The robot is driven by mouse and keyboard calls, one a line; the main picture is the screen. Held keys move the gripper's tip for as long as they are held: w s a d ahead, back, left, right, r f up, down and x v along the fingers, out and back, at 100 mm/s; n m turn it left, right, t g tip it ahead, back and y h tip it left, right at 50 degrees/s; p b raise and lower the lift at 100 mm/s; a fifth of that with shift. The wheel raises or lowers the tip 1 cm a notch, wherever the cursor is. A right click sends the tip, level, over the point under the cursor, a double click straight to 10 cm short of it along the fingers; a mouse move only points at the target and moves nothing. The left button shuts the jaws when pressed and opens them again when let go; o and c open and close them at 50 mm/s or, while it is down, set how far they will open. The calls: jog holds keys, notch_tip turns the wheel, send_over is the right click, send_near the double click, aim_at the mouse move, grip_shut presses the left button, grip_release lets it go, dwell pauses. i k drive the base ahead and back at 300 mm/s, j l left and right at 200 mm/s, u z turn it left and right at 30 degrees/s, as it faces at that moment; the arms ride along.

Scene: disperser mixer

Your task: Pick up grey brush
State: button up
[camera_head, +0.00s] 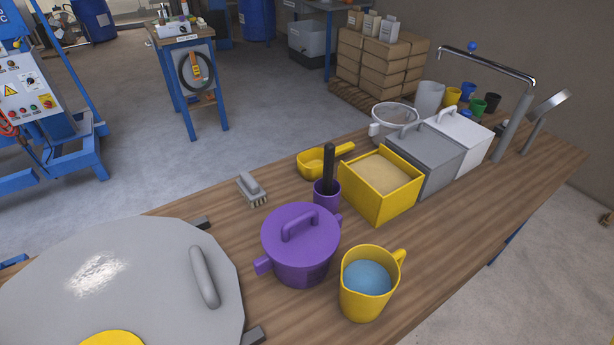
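The grey brush (251,189) lies on the wooden bench near its far edge, with its grey handle on top and pale bristles showing below. It stands alone, to the left of a yellow scoop and a purple cup. Nothing covers it. My gripper is not in this view.
The yellow scoop (318,163), purple cup (327,194) with a dark stick, purple lidded pot (300,245) and yellow jug (367,284) stand right of the brush. A large grey lid (130,285) fills the near left. Bare bench (215,223) lies around the brush.

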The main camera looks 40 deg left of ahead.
aim_at(248, 187)
jog(key=i+l+u, duration=0.3)
jog(key=i+l, duration=0.15)
jog(key=l, duration=0.25)
jog(key=i+l+u, duration=0.15)
jog(key=l, duration=0.25)
jog(key=i+l+u, duration=0.15)
jog(key=l, duration=0.25)
jog(key=i+u, duration=0.1)
jog(key=u, duration=2)
